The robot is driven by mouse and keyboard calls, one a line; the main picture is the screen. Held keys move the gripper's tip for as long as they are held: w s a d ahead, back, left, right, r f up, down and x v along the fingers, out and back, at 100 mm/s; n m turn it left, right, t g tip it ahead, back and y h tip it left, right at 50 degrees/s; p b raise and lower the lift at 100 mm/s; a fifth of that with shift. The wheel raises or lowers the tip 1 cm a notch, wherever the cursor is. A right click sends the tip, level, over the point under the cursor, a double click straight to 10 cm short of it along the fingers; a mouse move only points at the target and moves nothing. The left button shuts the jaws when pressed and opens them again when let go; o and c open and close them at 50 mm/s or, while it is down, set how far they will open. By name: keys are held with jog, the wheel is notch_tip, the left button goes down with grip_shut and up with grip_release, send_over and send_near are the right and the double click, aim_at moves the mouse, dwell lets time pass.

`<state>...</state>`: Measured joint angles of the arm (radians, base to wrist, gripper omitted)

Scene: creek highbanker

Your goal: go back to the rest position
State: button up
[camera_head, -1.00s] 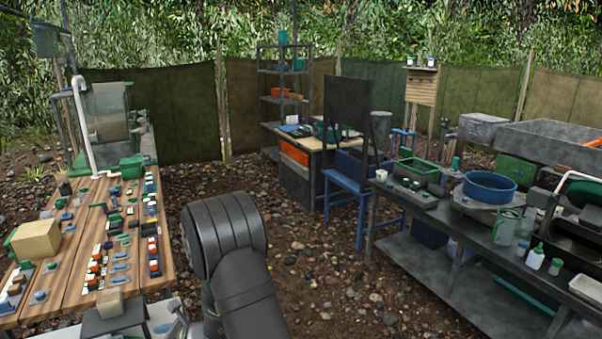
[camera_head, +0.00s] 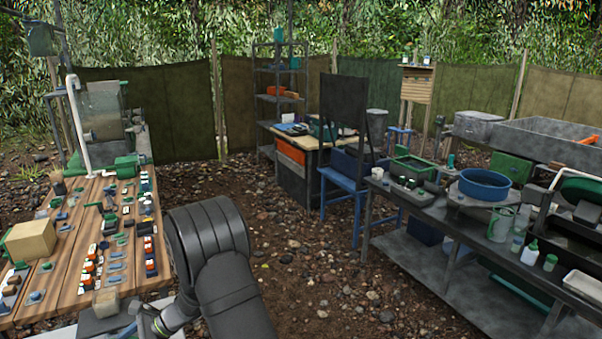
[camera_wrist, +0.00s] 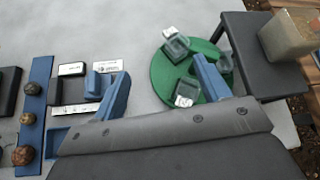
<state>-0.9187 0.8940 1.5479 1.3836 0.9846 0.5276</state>
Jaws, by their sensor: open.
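My gripper (camera_wrist: 160,80) shows in the wrist view with its two blue fingers well apart and nothing between them. It hangs over a pale grey surface (camera_wrist: 130,30). A green round disc (camera_wrist: 162,78) with several small clear glass blocks lies under and beside the right finger. Left of the left finger are small white-labelled pieces (camera_wrist: 72,69) and a blue strip (camera_wrist: 37,100) with several round brown stones. In the head view my dark arm rises at the bottom centre-left, and the gripper's fingers are hidden there.
A wooden bench (camera_head: 75,275) with many small parts and a tan block (camera_head: 31,239) stands left. A grey bench (camera_head: 440,225) with a blue basin (camera_head: 485,184) stands right. Gravel ground (camera_head: 300,250) between them is open. A dark stand (camera_wrist: 252,55) carries a cloudy container (camera_wrist: 288,38).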

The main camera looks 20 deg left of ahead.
jog(key=shift+s+a+f+n+h, duration=0.25)
jog(key=shift+a+n+h, duration=0.25)
jog(key=shift+n, duration=0.15)
jog(key=shift+s+a+f+n+h, duration=0.1)
jog(key=shift+a+f+n+h, duration=0.1)
jog(key=shift+a+n+h, duration=0.3)
jog(key=shift+d, duration=0.15)
jog(key=shift+o, duration=0.4)
jog(key=o, duration=0.6)
jog(key=w+d+r+n+t+h, duration=0.2)
jog(key=w+r+n+t+h, duration=0.5)
jog(key=w+r+n, duration=0.5)
notch_tip(320, 180, down, 13)
jog(key=s+n, duration=0.1)
jog(key=n, duration=0.1)
jog(key=shift+s, duration=0.15)
